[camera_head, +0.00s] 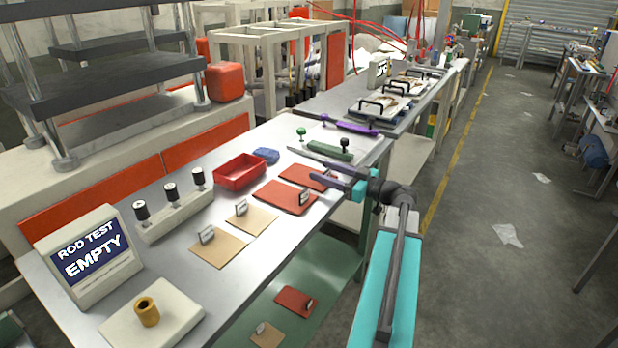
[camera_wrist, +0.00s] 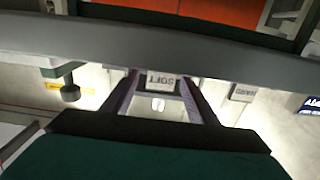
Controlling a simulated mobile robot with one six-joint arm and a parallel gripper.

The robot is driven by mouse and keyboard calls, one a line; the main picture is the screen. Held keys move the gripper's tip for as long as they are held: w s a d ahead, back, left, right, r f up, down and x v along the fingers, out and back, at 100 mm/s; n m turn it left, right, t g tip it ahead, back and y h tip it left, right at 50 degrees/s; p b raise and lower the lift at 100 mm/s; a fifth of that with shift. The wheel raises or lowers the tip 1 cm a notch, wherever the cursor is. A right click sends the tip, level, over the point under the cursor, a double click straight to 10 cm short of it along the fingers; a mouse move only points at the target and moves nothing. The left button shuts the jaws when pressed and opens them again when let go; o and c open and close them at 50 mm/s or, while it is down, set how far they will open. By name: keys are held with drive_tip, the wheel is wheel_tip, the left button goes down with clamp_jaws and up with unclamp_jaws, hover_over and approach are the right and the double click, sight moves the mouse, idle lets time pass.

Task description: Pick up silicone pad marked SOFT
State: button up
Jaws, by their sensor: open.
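In the wrist view a pale tag reading SOFT (camera_wrist: 161,82) shows between the two dark fingers of my gripper (camera_wrist: 163,90). A second tag, which appears to read HARD (camera_wrist: 243,92), is off to the right. The pad surface under the SOFT tag is not clear there. In the head view my gripper (camera_head: 322,171) is open, over the table's right edge beside two red pads, a nearer one (camera_head: 280,196) and a farther one (camera_head: 297,175). Each has a small upright tag, too small to read. The gripper partly covers the farther pad. I cannot tell whether it touches.
Two tan pads (camera_head: 215,250) with tags lie nearer on the grey table. A red tray (camera_head: 240,172), a blue lump (camera_head: 266,155), a green tool (camera_head: 330,150) and a purple tool (camera_head: 357,129) lie around. More pads lie on the lower green shelf (camera_head: 330,262). The aisle at right is mostly clear.

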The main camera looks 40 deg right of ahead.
idle(0.3)
drive_tip(key=c, duration=1.3)
drive_tip(key=shift+r, duration=0.25)
drive_tip(key=shift+r, duration=1.2)
drive_tip(key=v, duration=0.5)
drive_tip(key=r+b+v, duration=0.1)
drive_tip(key=v, duration=0.4)
drive_tip(key=d+r+v, duration=0.1)
drive_tip(key=v, duration=0.5)
drive_tip(key=shift+w+b, duration=0.1)
drive_tip(key=shift+b, duration=0.3)
